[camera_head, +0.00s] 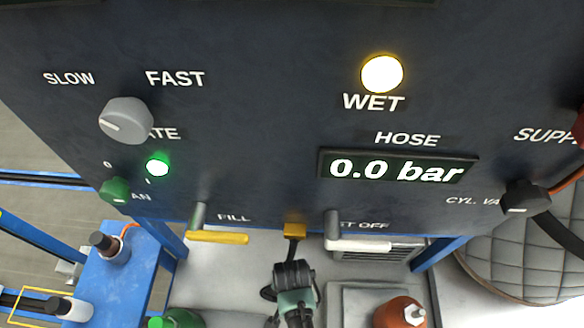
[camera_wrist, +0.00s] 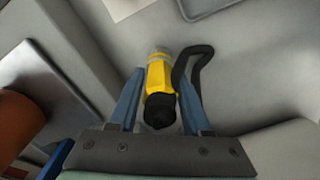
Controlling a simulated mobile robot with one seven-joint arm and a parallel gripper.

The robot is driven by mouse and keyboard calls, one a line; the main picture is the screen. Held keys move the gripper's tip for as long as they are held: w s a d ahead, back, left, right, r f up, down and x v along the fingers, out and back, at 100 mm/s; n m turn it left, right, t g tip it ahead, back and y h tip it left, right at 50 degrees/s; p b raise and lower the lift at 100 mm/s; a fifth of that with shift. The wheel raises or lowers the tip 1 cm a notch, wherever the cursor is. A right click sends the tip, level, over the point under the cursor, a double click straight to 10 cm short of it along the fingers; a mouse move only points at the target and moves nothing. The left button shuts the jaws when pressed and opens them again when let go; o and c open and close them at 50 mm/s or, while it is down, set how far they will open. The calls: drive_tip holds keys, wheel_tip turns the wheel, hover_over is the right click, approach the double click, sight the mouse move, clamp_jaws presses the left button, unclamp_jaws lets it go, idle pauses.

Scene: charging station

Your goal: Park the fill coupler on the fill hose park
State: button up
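The fill coupler appears to be the yellow body with a black end in the wrist view (camera_wrist: 159,78). A black hose (camera_wrist: 193,62) loops from its right side. The two blue fingers of my gripper (camera_wrist: 160,84) stand on either side of it. Narrow gaps show beside its black end, and contact at the fingertips cannot be judged. In the head view my gripper (camera_head: 293,276) is below the panel's lower edge. A yellow block (camera_head: 294,230) with a black part under it is just above; whether it is the coupler or the hose park is unclear.
The dark control panel (camera_head: 260,130) spans the head view. The yellow-handled fill lever (camera_head: 218,238) hangs left of the yellow block, and a white-handled lever (camera_head: 372,245) hangs right. An orange cylinder (camera_head: 398,313) stands lower right and a green one (camera_head: 183,319) lower left.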

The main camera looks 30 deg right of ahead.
drive_tip(key=o, duration=0.3)
wheel_tip(320, 180, up, 13)
drive_tip(key=shift+b, duration=0.45)
idle(0.6)
